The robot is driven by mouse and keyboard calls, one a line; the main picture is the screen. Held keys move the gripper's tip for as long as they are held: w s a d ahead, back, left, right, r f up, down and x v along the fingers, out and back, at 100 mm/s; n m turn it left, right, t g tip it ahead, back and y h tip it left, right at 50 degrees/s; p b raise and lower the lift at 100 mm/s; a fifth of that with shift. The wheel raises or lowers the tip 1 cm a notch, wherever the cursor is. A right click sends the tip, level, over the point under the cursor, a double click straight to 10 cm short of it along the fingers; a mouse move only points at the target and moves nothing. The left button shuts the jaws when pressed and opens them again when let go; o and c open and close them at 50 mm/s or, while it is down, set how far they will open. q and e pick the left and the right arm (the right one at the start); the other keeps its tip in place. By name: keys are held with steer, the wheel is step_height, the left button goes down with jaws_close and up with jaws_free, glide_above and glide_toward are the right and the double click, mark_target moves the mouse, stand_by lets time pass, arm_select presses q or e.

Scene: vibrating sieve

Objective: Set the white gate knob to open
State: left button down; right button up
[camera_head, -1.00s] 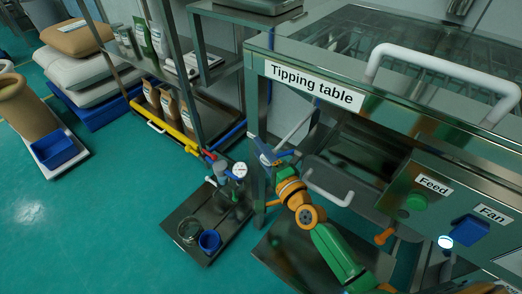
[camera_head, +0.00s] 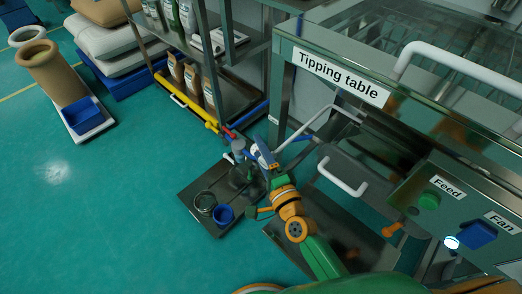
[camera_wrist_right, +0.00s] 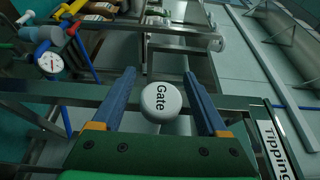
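The round white gate knob (camera_wrist_right: 160,102), labelled "Gate", faces the right wrist camera. My right gripper (camera_wrist_right: 160,76) is open, with one blue finger on each side of the knob. Gaps show between the knob and both fingers in this view; how deep the fingers reach past it I cannot tell. No pointer or open mark shows on the knob. In the head view my right gripper (camera_head: 264,154) is beside the front leg of the tipping table, and the knob is too small to make out surely there. My left gripper is not in view.
A dial gauge (camera_wrist_right: 50,62) and coloured pipes are near the gripper. A dark floor tray (camera_head: 205,226) holds a blue cup (camera_head: 223,215).

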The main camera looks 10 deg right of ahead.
steer(key=v, duration=0.7)
stand_by(0.3)
